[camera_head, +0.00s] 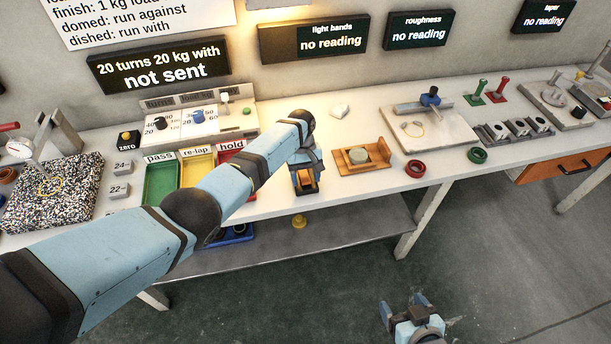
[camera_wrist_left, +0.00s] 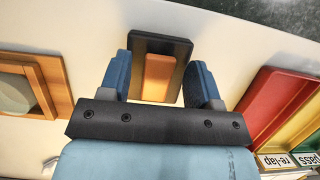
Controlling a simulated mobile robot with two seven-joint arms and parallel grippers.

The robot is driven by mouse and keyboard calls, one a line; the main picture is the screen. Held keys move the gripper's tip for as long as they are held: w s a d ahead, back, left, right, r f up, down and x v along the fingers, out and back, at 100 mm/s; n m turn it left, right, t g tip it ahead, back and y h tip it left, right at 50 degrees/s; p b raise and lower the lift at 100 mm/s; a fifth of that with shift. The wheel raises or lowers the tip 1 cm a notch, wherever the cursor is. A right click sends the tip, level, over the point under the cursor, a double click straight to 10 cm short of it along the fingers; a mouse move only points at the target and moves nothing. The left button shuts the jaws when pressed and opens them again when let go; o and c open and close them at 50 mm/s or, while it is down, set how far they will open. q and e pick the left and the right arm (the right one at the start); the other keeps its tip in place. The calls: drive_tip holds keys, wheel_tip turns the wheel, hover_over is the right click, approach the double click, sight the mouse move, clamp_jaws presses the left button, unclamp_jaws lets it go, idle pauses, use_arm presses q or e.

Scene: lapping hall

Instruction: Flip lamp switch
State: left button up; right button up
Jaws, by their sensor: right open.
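What looks like the lamp switch (camera_head: 306,187) is a small black box with an orange face, near the bench's front edge. In the left wrist view the switch (camera_wrist_left: 158,76) lies between and beyond the fingertips, with its orange face showing. My left gripper (camera_head: 305,167) is over it, pointing down; in the wrist view its two blue fingers (camera_wrist_left: 161,68) are spread apart with nothing clamped. I cannot tell whether a finger touches the switch. My right gripper (camera_head: 405,303) is open and empty, low over the floor in front of the bench.
Green, yellow and red trays (camera_head: 162,181) stand left of the switch. A wooden fixture with a grey disc (camera_head: 358,155) stands to its right. Red (camera_head: 415,168) and green (camera_head: 477,155) rings lie further right. A lower shelf (camera_head: 340,232) runs beneath the bench.

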use_arm(q)
drive_tip(key=v, duration=1.4)
drive_tip(key=shift+f, duration=0.1)
